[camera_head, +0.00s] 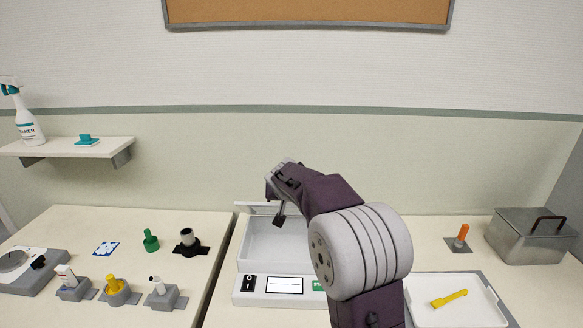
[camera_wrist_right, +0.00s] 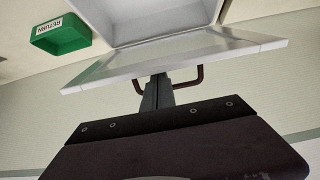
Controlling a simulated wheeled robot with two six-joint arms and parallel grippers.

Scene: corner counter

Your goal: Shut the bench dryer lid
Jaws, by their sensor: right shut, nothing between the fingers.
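The bench dryer (camera_head: 262,290) stands at the middle of the counter, with a pale open basin and a front panel with a switch and display. Its lid (camera_head: 250,207) is open and shows as a thin light strip at the basin's back edge; my right arm hides part of it. In the right wrist view the lid (camera_wrist_right: 205,58) is a pale panel with a dark red handle (camera_wrist_right: 198,80). My right gripper (camera_head: 280,221) is shut and empty at the lid. Its fingers (camera_wrist_right: 156,92) overlap the handle in that view; contact is unclear. My left gripper is not in view.
A green RETURN bin (camera_wrist_right: 62,38) is beside the dryer in the right wrist view. A white tray (camera_head: 425,288) with a yellow tool, an orange-handled item (camera_head: 461,237) and a metal box (camera_head: 530,240) stand right. Several small holders and a scale (camera_head: 30,270) stand left.

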